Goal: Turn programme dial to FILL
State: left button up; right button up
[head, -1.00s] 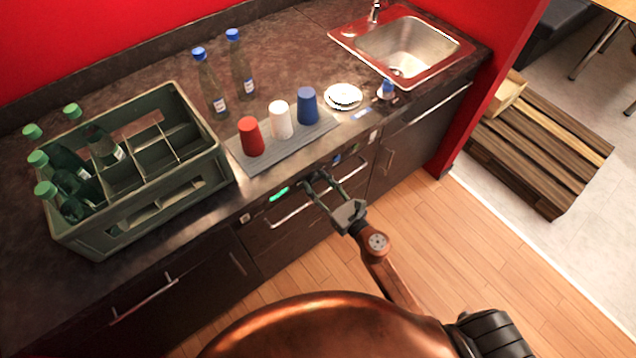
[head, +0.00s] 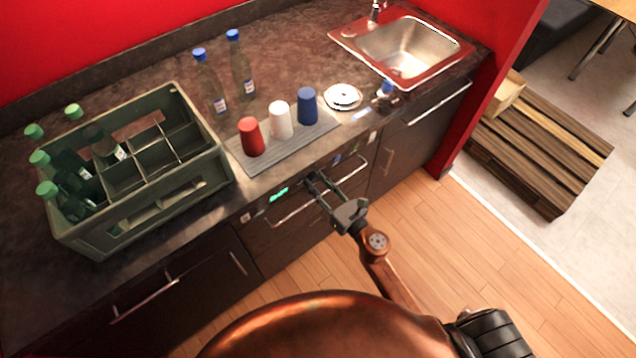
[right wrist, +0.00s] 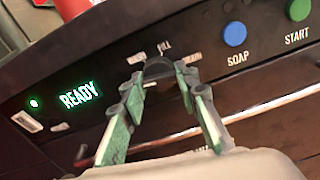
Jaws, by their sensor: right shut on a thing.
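The dark round programme dial (right wrist: 158,70) is on the black front panel in the right wrist view. The label FILL (right wrist: 164,47) is just above it, with smaller labels at its upper left (right wrist: 137,58) and right (right wrist: 192,58). My right gripper (right wrist: 157,80) is shut on the dial, one finger on each side. In the head view my right gripper (head: 320,183) reaches the panel below the counter edge and hides the dial. Which label the dial points to cannot be made out. My left gripper is not in view.
A green READY display (right wrist: 80,95) is left of the dial; a blue SOAP button (right wrist: 233,34) and a green START button (right wrist: 298,9) are right. A handle bar (head: 292,212) runs below the panel. Cups stand on a grey mat (head: 255,166) above, beside a bottle crate (head: 190,189).

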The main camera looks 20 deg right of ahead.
jog(key=m+p, duration=0.1)
jog(key=m, duration=0.5)
jog(key=shift+a+r+p, duration=0.1)
jog(key=shift+p, duration=0.3)
jog(key=m+p, duration=0.3)
jog(key=m, duration=0.3)
jog(key=shift+r+m, duration=0.1)
jog(key=shift+m, duration=0.2)
jog(key=m+p, duration=0.2)
jog(key=m, duration=0.2)
jog(key=shift+r+p, duration=0.1)
jog(key=shift+p, duration=0.3)
jog(key=m+p, duration=0.2)
jog(key=m, duration=0.2)
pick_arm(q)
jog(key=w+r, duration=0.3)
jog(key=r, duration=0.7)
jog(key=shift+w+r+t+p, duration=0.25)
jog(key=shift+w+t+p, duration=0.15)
pick_arm(e)
jog(key=shift+m, duration=0.6)
jog(key=shift+f, duration=0.2)
jog(key=o, duration=1.1)
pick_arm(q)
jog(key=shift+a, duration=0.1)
pick_arm(e)
jog(key=shift+o, duration=0.2)
jog(key=shift+s, duration=0.15)
